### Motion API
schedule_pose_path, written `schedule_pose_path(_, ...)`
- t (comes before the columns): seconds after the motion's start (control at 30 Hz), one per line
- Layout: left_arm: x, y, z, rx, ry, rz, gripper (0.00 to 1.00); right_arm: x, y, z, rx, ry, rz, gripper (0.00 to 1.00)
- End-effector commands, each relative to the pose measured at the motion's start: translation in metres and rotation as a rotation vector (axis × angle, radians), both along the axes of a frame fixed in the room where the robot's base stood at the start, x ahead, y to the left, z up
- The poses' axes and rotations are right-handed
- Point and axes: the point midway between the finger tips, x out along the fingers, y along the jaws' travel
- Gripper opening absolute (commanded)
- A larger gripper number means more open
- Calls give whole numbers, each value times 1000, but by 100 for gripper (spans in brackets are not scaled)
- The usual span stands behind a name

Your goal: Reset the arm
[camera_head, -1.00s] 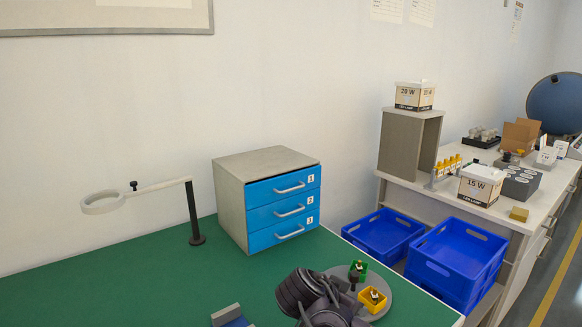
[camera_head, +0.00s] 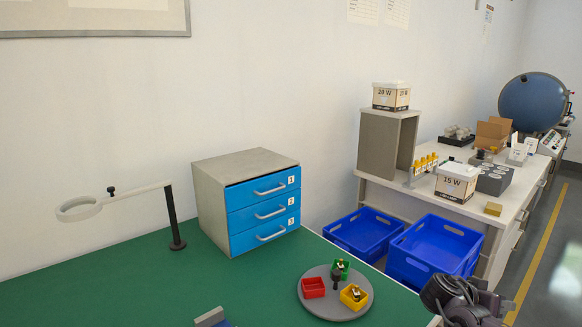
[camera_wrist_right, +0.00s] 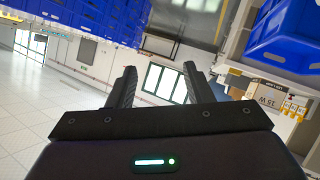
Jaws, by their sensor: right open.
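My right arm (camera_head: 462,300) shows as dark rounded links at the bottom right of the head view, past the right edge of the green table. In the right wrist view my right gripper (camera_wrist_right: 158,85) has its two dark fingers spread apart with nothing between them. That view is tilted and shows floor, windows and blue crates beyond the fingers. My left gripper is not in view.
On the green table (camera_head: 120,275) stand a blue three-drawer cabinet (camera_head: 262,210), a ring lamp (camera_head: 80,209) and a round grey turntable (camera_head: 335,308) with red, green and yellow bins. Blue crates (camera_head: 433,250) sit right of it, below a shelf bench.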

Motion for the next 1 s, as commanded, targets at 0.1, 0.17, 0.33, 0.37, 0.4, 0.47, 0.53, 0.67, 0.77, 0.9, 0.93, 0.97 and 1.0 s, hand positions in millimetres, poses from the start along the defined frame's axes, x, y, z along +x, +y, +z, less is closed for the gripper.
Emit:
schedule_pose_path(0.1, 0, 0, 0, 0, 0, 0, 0, -6, -38, -42, -18, 141, 78, 46)
schedule_pose_path(0.17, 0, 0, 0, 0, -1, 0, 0, -12, -59, -65, -26, 219, 126, 46)
schedule_pose_path(0.33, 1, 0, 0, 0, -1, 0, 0, -52, -130, -142, -41, 484, 286, 46)
schedule_pose_path(0.37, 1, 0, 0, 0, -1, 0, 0, -63, -143, -157, -40, 535, 317, 46)
schedule_pose_path(0.4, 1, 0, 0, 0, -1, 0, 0, -80, -161, -176, -40, 604, 360, 46)
schedule_pose_path(0.47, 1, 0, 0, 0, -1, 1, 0, -109, -186, -203, -36, 699, 423, 46)
schedule_pose_path(0.53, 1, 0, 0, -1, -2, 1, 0, -146, -213, -230, -28, 803, 495, 46)
schedule_pose_path(0.67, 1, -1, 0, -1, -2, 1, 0, -221, -256, -269, -9, 971, 619, 46)
schedule_pose_path(0.77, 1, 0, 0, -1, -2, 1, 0, -275, -280, -287, 8, 1070, 701, 46)
schedule_pose_path(0.9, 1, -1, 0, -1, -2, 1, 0, -346, -305, -300, 29, 1176, 797, 46)
schedule_pose_path(0.93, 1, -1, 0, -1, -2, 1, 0, -361, -310, -301, 33, 1196, 815, 46)
schedule_pose_path(0.97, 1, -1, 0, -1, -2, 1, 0, -375, -314, -302, 37, 1215, 834, 46)
schedule_pose_path(1.0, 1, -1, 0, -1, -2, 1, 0, -395, -319, -303, 44, 1240, 858, 46)
